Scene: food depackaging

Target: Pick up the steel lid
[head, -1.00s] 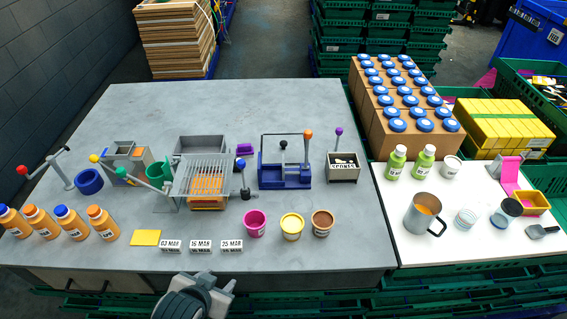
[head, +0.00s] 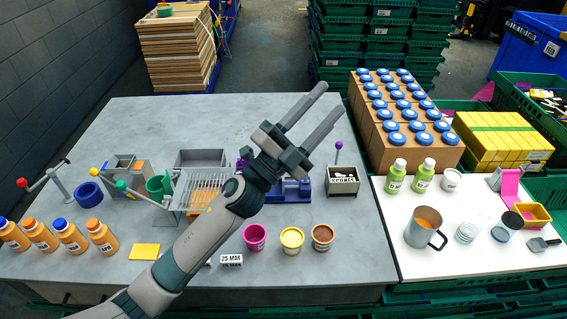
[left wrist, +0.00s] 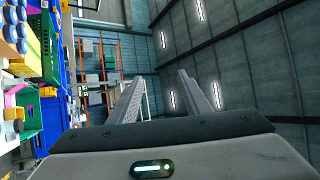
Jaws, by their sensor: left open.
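My left gripper (head: 331,100) is raised over the back right of the grey table, its two fingers apart and nothing between them. In the left wrist view, the open fingers (left wrist: 160,82) point toward a wall and ceiling lights, away from the table. I cannot pick out a steel lid for certain. A grey steel mug (head: 421,226) with orange contents stands uncovered on the white board. Right of it are a small clear jar (head: 466,231) and a dark-topped container (head: 511,219). My left gripper is well away from these. My right gripper is not in view.
Boxes of blue-capped jars (head: 404,112) stand at the back right. The white board (head: 390,240) is crowded on its right. The table's back left is clear.

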